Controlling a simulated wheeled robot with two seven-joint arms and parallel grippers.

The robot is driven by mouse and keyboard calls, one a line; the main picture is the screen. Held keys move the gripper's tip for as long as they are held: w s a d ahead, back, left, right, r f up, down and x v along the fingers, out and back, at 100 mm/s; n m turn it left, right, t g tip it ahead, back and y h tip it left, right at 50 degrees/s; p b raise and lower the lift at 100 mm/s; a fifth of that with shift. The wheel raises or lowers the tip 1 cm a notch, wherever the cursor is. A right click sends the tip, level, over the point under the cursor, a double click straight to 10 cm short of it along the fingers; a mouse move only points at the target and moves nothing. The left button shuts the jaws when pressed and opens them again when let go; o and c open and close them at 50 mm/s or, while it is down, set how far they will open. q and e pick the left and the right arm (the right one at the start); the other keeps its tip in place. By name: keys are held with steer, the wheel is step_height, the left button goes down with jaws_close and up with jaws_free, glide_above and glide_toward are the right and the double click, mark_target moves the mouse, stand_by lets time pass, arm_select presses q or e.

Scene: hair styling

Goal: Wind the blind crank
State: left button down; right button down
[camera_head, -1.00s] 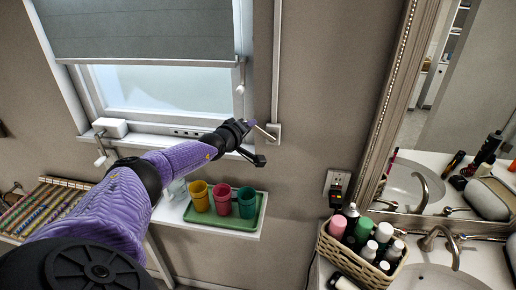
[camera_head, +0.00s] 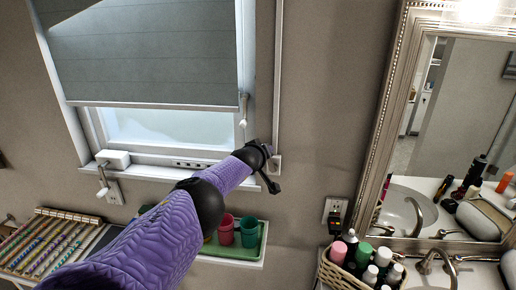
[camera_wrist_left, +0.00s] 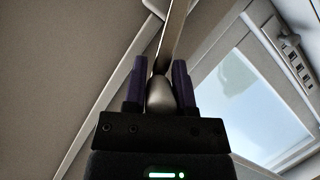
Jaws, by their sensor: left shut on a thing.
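The grey blind (camera_head: 150,60) hangs part-way down over the window in the head view, with pale glass bare below its lower edge. My left gripper (camera_head: 268,152) is at the lower right corner of the window, beside the wall rail, and largely hides the crank there. In the left wrist view, the fingers of my left gripper (camera_wrist_left: 159,88) are shut on the crank's grey rounded handle (camera_wrist_left: 160,95). The crank's flat metal arm (camera_wrist_left: 171,35) runs up from the handle. My right gripper is in neither view.
Below the window, a green tray with cups (camera_head: 248,232) is partly behind my left arm. A rack of coloured rods (camera_head: 45,240) is at the lower left. A basket of bottles (camera_head: 335,270), a sink and a framed mirror (camera_head: 400,110) are at the right.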

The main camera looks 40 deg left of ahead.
arm_select(q)
steer(key=shift+w+d+r, duration=0.35)
steer(key=shift+w+d, duration=0.1)
steer(key=shift+d, duration=0.25)
steer(key=shift+d, duration=0.1)
